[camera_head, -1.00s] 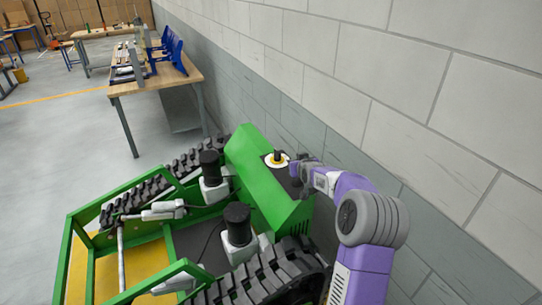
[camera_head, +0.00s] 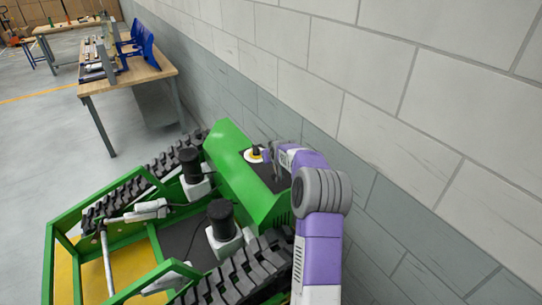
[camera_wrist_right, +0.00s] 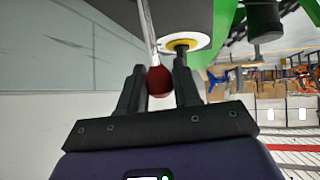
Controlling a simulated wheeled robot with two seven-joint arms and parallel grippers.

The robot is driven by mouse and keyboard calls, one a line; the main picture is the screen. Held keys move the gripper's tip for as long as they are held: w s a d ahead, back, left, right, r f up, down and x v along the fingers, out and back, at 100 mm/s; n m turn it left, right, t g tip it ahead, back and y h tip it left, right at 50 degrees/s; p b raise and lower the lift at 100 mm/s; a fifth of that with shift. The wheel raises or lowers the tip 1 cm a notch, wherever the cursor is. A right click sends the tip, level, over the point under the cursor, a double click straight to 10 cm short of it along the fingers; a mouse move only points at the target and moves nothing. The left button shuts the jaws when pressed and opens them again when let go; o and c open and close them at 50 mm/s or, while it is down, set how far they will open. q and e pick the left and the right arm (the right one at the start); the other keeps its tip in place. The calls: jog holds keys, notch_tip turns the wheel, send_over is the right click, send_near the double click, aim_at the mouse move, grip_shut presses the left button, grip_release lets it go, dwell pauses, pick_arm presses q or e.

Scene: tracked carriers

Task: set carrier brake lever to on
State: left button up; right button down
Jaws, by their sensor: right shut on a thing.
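The green tracked carrier (camera_head: 232,172) stands beside the wall in the head view. Its brake lever is a thin metal rod (camera_wrist_right: 148,28) with a dark red knob (camera_wrist_right: 159,82), seen in the right wrist view. My right gripper (camera_wrist_right: 158,82) is shut on the red knob, with one dark finger on each side of it. In the head view my right gripper (camera_head: 274,160) is at the carrier's dark top panel, and the lever is too small or hidden there. The lever's marked position cannot be read. My left gripper is not in view.
A yellow and white disc with a black knob (camera_head: 256,153) is close to my right gripper. Two black cylinders (camera_head: 221,217) stand on the carrier. The block wall (camera_head: 400,130) is close on the right. A workbench (camera_head: 130,78) stands behind.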

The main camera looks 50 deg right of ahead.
jog(key=shift+w, duration=0.1)
jog(key=c, duration=1.2)
grip_release()
jog(key=shift+a, duration=0.1)
jog(key=o, duration=0.3)
jog(key=shift+w+f, duration=0.15)
jog(key=v, duration=0.7)
jog(key=shift+s+r+b, duration=0.25)
jog(key=shift+s+b, duration=0.05)
